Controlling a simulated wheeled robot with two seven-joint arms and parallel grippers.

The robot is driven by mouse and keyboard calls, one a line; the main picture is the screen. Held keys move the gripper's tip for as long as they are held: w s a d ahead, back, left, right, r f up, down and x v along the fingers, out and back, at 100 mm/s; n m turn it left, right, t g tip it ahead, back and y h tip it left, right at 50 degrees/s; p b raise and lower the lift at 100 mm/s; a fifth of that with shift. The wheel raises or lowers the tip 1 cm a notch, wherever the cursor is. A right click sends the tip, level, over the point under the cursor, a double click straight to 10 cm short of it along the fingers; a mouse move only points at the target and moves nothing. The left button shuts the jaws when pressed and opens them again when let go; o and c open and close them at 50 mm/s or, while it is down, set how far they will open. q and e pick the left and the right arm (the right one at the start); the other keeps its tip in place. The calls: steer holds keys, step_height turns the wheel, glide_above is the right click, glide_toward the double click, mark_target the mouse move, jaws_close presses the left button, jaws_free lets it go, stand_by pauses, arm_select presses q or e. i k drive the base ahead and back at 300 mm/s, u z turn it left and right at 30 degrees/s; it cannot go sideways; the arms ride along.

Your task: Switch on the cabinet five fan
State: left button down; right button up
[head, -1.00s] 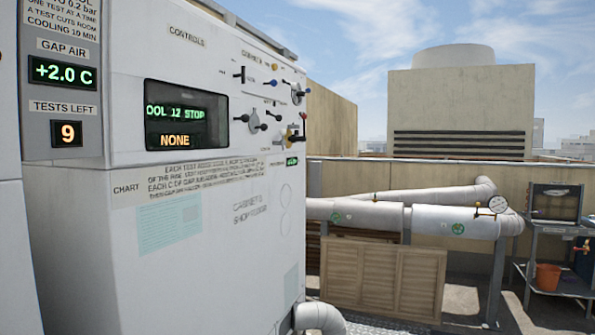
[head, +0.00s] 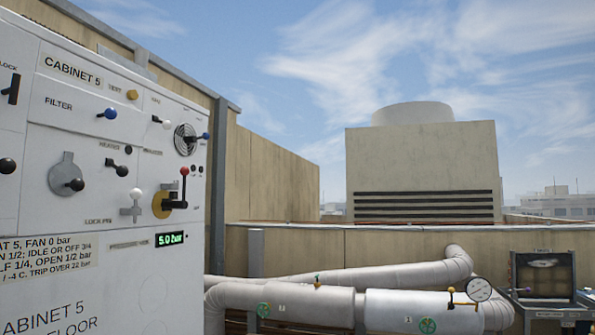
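The cabinet 5 panel (head: 45,150) fills the left side of the head view, with its name plate "CABINET 5" (head: 72,72) at the top. A round fan-like grille (head: 184,140) sits near the panel's right edge, with a blue knob (head: 205,136) beside it. A red-knobbed lever (head: 184,172) stands upright on a yellow plate (head: 161,205) lower down. Neither gripper is in view.
Other controls include a blue filter knob (head: 108,113), a yellow knob (head: 132,95), a white knob (head: 136,194) and a black-knobbed dial (head: 66,176). Thick pipes (head: 300,303) with a round gauge (head: 479,289) run right of the cabinet, before a low wall (head: 400,246).

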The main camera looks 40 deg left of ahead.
mark_target(166, 125)
steer(key=u, duration=0.2)
steer(key=i, duration=2)
steer(key=u, duration=1.75)
steer(key=i, duration=0.85)
steer(key=u, duration=0.75)
